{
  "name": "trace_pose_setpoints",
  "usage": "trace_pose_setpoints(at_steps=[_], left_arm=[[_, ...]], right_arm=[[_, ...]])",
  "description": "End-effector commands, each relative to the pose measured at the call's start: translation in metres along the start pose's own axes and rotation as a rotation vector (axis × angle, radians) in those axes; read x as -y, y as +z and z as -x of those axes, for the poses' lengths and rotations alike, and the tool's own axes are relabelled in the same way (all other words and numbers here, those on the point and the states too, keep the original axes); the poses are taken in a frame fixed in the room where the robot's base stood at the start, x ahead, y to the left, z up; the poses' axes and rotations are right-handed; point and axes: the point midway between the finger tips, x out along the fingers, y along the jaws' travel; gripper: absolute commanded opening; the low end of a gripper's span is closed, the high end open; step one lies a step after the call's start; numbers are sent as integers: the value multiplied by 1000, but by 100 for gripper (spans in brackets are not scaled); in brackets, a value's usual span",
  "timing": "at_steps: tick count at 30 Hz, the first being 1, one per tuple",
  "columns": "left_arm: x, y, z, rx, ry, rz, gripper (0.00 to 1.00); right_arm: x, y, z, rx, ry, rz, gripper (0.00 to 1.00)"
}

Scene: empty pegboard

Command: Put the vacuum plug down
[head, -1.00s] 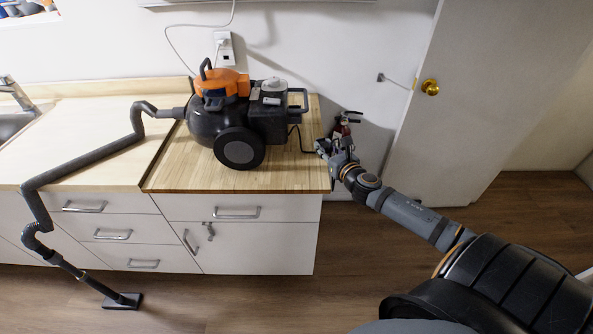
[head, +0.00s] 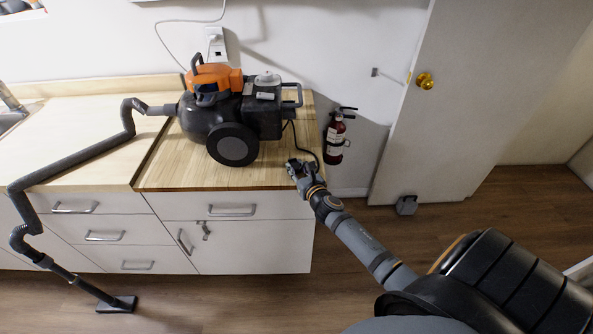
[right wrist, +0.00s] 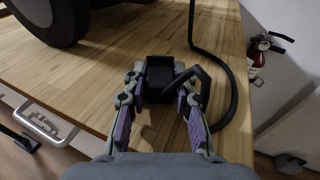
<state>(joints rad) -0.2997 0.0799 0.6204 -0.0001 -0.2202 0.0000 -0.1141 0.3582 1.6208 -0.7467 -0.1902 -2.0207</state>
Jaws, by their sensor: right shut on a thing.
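The black vacuum plug (right wrist: 160,72) is between the two fingers of my right gripper (right wrist: 160,98) in the right wrist view. The gripper is shut on it, low over the wooden counter top; I cannot tell whether the plug touches the wood. A black cord (right wrist: 232,85) loops beside the right finger. In the head view my right gripper (head: 299,170) is at the counter's front right corner. The orange and black vacuum (head: 225,118) stands on the counter behind and to the left. My left gripper is not in view.
The wooden counter top (head: 195,176) has bare room in front of the vacuum. Its right edge is close to my right gripper. A fire extinguisher (head: 335,138) is on the wall to the right. A grey hose (head: 80,158) runs left to a floor nozzle (head: 117,304).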

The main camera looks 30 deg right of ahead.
Motion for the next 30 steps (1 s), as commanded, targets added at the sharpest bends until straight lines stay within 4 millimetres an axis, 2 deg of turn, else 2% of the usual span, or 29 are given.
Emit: trace_pose_setpoints(at_steps=[7,8,13,20,23,26,30], left_arm=[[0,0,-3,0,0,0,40],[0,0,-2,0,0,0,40],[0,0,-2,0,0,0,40],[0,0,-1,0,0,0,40],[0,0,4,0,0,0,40],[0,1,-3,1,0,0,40],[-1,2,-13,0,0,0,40]], right_arm=[[0,-3,0,0,0,0,0],[0,-3,0,0,0,0,28],[0,-2,0,0,0,0,49],[0,-2,0,0,0,0,49],[0,4,1,0,0,0,49],[1,-2,15,-2,1,4,49],[1,-4,49,-3,2,7,49]])
